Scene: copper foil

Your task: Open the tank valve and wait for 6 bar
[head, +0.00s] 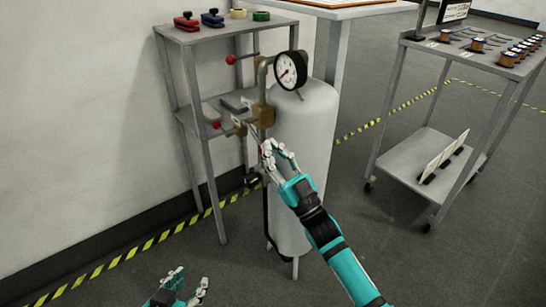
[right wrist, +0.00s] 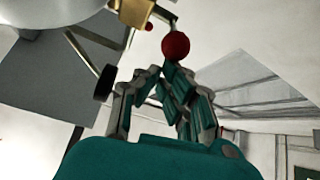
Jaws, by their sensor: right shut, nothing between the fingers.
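The white tank (head: 305,150) stands upright beside the grey shelf, with a round white-faced gauge (head: 290,70) on top. The gauge's numbers are too small to read. A brass valve body (head: 262,115) sits on the pipework at the tank's left side and also shows in the right wrist view (right wrist: 138,12). In the right wrist view a red ball knob (right wrist: 176,46) hangs from a thin rod near the brass, just beyond my fingertips. My right gripper (head: 274,150) is shut and empty in front of the tank, below the valve. My left gripper (head: 186,287) is open and empty, low over the floor.
The grey shelf (head: 200,40) holds red and blue clamps and tape rolls. Other red knobs (head: 230,60) (head: 216,124) stick out near it. A cart (head: 420,155) with several spools stands at the right. The floor between is clear.

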